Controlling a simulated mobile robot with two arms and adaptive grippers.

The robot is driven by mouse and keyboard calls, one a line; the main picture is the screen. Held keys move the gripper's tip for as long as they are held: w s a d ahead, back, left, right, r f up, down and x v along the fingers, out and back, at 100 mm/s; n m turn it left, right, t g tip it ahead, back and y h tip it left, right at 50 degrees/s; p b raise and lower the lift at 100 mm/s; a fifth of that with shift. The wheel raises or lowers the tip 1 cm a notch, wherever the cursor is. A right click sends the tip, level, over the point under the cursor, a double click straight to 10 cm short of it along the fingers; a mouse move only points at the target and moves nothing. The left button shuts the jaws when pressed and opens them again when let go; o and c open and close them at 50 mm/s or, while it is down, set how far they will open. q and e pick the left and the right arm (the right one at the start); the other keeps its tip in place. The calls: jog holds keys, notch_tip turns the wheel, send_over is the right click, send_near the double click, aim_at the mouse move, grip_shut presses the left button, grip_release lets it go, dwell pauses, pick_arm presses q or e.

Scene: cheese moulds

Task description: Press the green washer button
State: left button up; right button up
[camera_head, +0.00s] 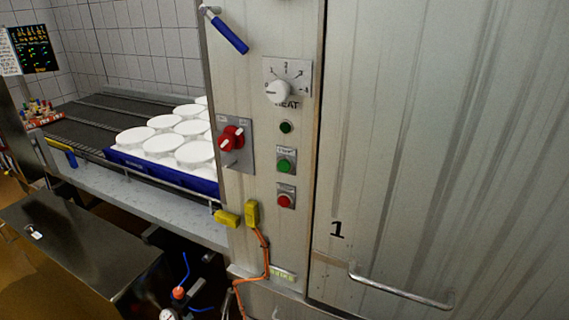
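The green washer button (284,165) sits on a small labelled metal plate on the narrow front panel of the tall metal cabinet (262,215). A red button (284,201) is on a similar plate just below it. A smaller dark green round lamp or button (286,127) is above it. A white dial (278,91) is at the top, with partly readable lettering under it. A red rotary switch (231,138) is to the left. Neither of my grippers shows in the head view.
A wide metal door marked 1 with a bar handle (400,293) fills the right. A conveyor (85,122) carries a blue crate (160,175) of white moulds at left. A dark metal table (75,245) stands at lower left. Yellow connectors (228,218) and an orange cable hang below the buttons.

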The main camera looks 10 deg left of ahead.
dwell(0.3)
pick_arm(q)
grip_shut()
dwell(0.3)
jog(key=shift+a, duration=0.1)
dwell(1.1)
